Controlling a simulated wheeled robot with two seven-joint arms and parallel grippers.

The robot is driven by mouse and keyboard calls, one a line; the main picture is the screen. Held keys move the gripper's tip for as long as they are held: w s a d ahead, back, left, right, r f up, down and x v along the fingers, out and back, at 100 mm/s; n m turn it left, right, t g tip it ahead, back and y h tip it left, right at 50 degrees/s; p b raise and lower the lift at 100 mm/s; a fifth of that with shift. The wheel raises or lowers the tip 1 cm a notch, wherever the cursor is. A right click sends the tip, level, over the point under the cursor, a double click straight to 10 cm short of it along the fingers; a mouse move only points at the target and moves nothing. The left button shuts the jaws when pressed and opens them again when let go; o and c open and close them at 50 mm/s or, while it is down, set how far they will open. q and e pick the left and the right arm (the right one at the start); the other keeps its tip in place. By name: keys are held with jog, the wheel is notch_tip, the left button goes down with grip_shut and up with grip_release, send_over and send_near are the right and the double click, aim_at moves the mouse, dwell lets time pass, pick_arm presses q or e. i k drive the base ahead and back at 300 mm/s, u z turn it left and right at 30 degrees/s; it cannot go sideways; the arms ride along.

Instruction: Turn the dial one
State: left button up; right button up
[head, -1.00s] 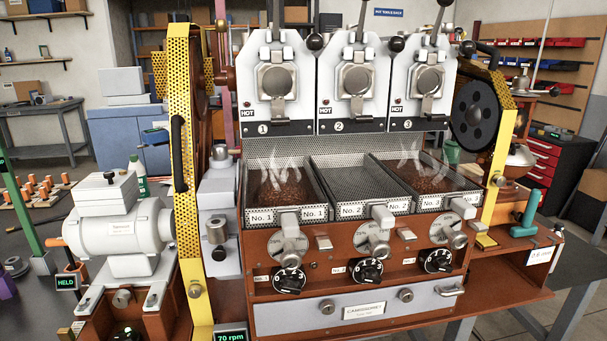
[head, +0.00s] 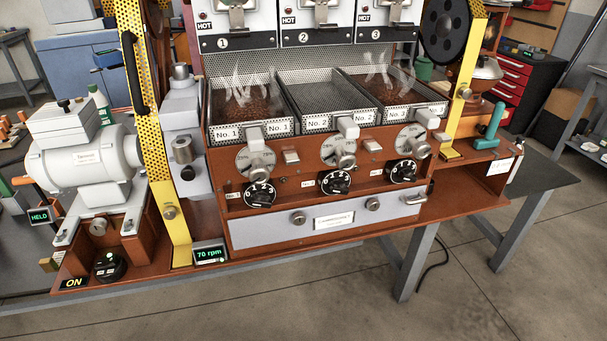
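Three black numbered dials sit in a row on the brown front panel of the roaster. The left dial (head: 260,194) is below the No. 1 tray, beside a small No. 1 label, with white figures around its top. Its exact setting is too small to tell. The middle dial (head: 336,183) and right dial (head: 404,171) look alike. Above the left dial is a silver round plate with a grey lever handle (head: 262,152). Neither of my grippers shows in the head view.
Trays No. 1 (head: 225,134) and No. 3 hold steaming brown beans; tray No. 2 looks empty. A grey drawer front (head: 280,224) lies under the dials. A motor (head: 85,160), a 70 rpm display (head: 211,254) and a black knob (head: 110,266) are left. Open floor lies in front.

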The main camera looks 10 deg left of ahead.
aim_at(259, 173)
jog(key=z, duration=0.05)
jog(key=k, duration=0.9)
jog(key=u, duration=1.4)
jog(key=i, duration=0.5)
jog(key=z, duration=0.05)
